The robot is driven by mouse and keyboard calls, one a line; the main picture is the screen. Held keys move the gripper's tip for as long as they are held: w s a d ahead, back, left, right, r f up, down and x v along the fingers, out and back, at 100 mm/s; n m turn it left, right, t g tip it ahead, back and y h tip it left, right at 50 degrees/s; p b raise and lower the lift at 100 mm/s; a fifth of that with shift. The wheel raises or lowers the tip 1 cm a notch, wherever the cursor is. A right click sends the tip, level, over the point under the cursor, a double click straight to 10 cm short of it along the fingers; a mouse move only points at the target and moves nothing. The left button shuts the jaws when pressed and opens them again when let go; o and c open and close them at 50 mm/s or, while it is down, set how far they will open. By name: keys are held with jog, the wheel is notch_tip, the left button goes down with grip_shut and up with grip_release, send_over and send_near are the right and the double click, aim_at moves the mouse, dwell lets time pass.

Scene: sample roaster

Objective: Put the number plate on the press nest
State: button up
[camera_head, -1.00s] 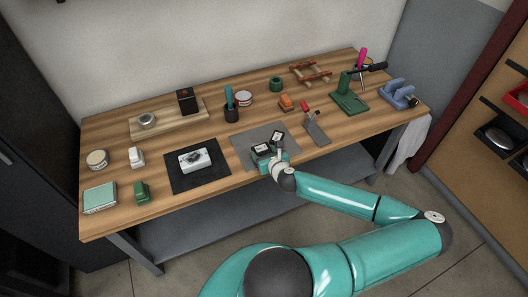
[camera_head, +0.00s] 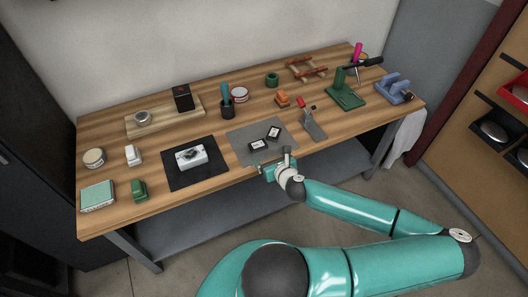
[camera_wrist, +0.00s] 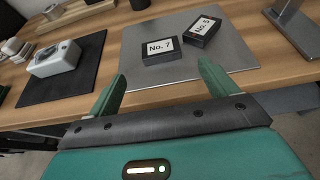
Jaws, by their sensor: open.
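Two black blocks with white number faces lie on a grey mat (camera_head: 243,133). The nearer is marked "No. 7" (camera_wrist: 160,49); it also shows in the head view (camera_head: 257,146). The second block (camera_head: 273,132), in the wrist view (camera_wrist: 203,29), lies behind and to its right; its digit is hard to read. My gripper (camera_head: 271,161) is open and empty at the mat's front edge, apart from both blocks. In the wrist view its fingers (camera_wrist: 162,72) point toward the No. 7 block. I cannot tell which thing is the press nest.
A green stand with a black lever (camera_head: 345,94) is at the right, near a blue-grey holder (camera_head: 394,91). A scraper-like tool (camera_head: 312,126) lies right of the grey mat. A dark cup (camera_head: 227,110) stands behind.

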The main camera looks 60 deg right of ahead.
jog(key=shift+v, duration=2.2)
jog(key=shift+a, duration=0.1)
